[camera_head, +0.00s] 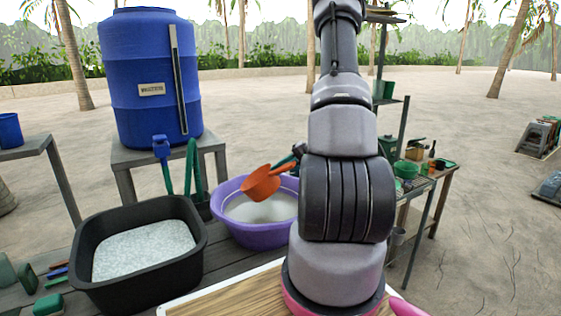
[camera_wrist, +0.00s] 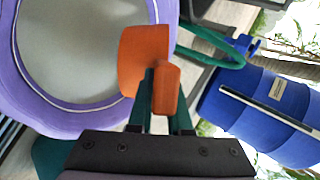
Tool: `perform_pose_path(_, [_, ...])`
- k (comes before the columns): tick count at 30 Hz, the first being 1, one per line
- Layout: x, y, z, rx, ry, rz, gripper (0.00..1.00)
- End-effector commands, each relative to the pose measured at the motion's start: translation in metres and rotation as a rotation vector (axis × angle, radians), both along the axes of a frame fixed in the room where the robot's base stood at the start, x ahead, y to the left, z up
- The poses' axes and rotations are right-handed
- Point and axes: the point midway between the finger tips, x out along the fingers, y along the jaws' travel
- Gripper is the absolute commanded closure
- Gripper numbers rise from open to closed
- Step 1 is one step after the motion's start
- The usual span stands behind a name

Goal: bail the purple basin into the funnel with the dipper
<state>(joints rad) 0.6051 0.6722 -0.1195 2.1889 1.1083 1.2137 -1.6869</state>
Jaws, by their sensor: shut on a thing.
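The purple basin (camera_head: 262,238) stands on the grey slatted deck and holds a pale grey content; it also fills the upper left of the wrist view (camera_wrist: 28,98). My gripper (camera_head: 297,155) is shut on the handle of the orange dipper (camera_head: 262,183). In the wrist view the green fingers of my gripper (camera_wrist: 163,90) close around the handle, and the dipper's cup (camera_wrist: 141,50) lies beyond. The dipper hangs above the basin, apart from its content and looking tilted. The inside of its cup is not clear. I cannot make out a funnel with certainty.
A black tub (camera_head: 190,264) of whitish material stands left of the basin. A blue drum (camera_head: 140,70) sits on a stand behind, with a green hooped object (camera_head: 196,180) below it. A cluttered table (camera_head: 432,178) stands at right. Open sand lies behind.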

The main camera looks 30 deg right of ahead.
Motion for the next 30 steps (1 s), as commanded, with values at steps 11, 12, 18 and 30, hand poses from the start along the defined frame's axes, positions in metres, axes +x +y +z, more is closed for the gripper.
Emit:
perform_pose_path(11, [0.009,0.017,-0.063,-0.191,0.118,0.001,1.00])
perform_pose_path(12, [0.009,0.016,-0.070,-0.186,0.118,-0.002,1.00])
perform_pose_path(18, [0.009,0.016,-0.101,-0.183,0.115,-0.001,1.00])
perform_pose_path(30, [0.012,0.003,-0.142,0.072,-0.040,-0.006,1.00])
